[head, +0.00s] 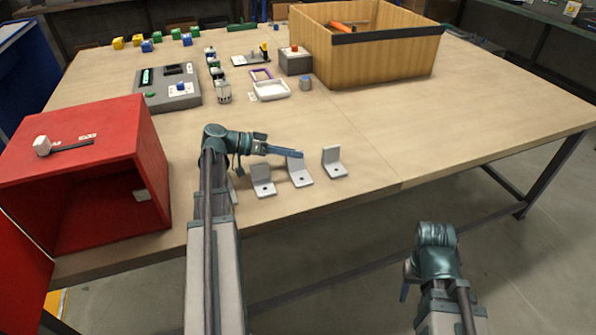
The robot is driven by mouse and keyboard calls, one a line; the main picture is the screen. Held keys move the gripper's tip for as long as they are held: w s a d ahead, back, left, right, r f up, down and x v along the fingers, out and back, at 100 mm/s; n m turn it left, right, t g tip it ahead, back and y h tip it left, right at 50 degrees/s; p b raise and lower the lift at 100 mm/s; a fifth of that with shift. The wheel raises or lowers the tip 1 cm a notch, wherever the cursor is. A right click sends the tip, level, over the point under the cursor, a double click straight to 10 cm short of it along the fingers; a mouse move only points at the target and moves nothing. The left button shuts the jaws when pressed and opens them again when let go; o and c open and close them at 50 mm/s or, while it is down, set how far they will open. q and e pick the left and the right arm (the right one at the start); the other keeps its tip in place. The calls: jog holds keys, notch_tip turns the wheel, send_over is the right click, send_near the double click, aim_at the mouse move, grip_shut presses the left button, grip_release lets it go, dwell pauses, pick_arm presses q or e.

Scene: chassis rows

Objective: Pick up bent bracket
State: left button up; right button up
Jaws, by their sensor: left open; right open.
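Several grey L-shaped bent brackets stand in a row near the table's front edge, each with a hole in its foot. One bracket (333,162) is at the right end, one (299,174) is in the middle, and one (262,181) is left of it. Another is mostly hidden behind my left arm. My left gripper (282,147) is open and empty, pointing right. A finger overlaps the top of the middle bracket in the picture; I cannot tell whether they touch. My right gripper (406,282) is open, low in front of the table; its fingers are mostly hidden.
A red open-fronted box (152,160) with a mallet (62,146) on top stands at the left. A large wooden crate (390,62) is at the back. A grey control panel (172,101) and a white tray (271,90) lie mid-table. The table's right side is clear.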

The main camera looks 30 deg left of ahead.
pick_arm(q)
jog(key=shift+w+d+f, duration=0.3)
jog(key=shift+w+d, duration=0.05)
jog(key=shift+d, duration=0.05)
grip_shut()
dwell(1.1)
